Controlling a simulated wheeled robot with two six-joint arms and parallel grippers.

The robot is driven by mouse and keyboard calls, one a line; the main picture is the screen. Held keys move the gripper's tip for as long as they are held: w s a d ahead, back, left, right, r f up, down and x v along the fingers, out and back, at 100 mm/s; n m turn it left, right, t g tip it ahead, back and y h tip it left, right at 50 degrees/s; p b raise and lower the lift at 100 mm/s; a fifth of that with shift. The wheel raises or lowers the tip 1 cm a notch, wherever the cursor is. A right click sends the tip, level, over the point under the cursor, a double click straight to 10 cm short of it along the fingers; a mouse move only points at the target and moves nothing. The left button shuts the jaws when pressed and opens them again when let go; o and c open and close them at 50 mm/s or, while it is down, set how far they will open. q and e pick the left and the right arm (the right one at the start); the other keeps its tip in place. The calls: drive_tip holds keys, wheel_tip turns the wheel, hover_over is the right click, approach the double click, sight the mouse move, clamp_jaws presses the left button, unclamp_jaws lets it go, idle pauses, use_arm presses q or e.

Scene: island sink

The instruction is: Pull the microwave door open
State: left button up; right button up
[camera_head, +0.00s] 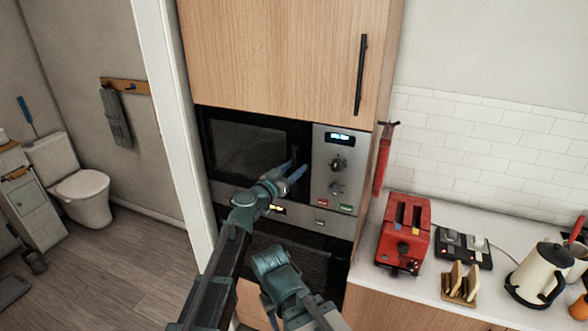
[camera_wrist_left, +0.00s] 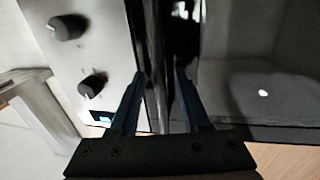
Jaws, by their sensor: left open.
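The microwave (camera_head: 243,146) is built into the wooden cabinet, with a dark glass door on the left and a steel control panel (camera_head: 322,172) on the right. The door looks shut in the head view. My left gripper (camera_head: 295,172) is open at the door's right edge, beside the panel. In the left wrist view, a dark vertical handle (camera_wrist_left: 159,50) runs between the two blue fingers (camera_wrist_left: 160,76), one on each side. I cannot tell whether either finger touches it. The glass (camera_wrist_left: 265,95) is right of the fingers. My right gripper's fingers do not show.
Below the microwave is a second dark-fronted appliance (camera_head: 300,262). A cabinet door with a black handle (camera_head: 361,75) is above. On the counter at right stand a red toaster (camera_head: 404,232), a toast rack (camera_head: 461,284) and a cream kettle (camera_head: 541,272). Open floor lies at left.

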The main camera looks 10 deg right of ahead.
use_arm(q)
clamp_jaws()
idle(1.3)
